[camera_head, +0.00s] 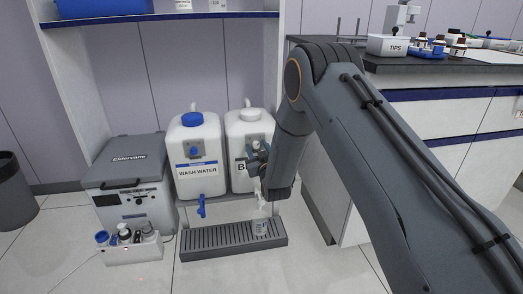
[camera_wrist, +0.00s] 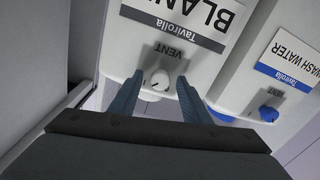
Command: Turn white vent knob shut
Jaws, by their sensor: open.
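The white vent knob (camera_wrist: 160,79) sits under the word VENT on the white jug labelled BLANK (camera_wrist: 130,40) in the wrist view, where the picture is upside down. My gripper (camera_wrist: 157,86) is open, with one dark finger on each side of the knob. I cannot tell whether the fingers touch it.
A WASH WATER jug (camera_head: 198,150) with a blue cap, blue vent knob (camera_wrist: 268,114) and blue tap (camera_head: 201,206) stands beside it. A beaker (camera_head: 260,227) stands on the drip tray (camera_head: 205,240). A grey Eldervane box (camera_head: 125,175) is at left; a bench (camera_head: 440,110) is at right.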

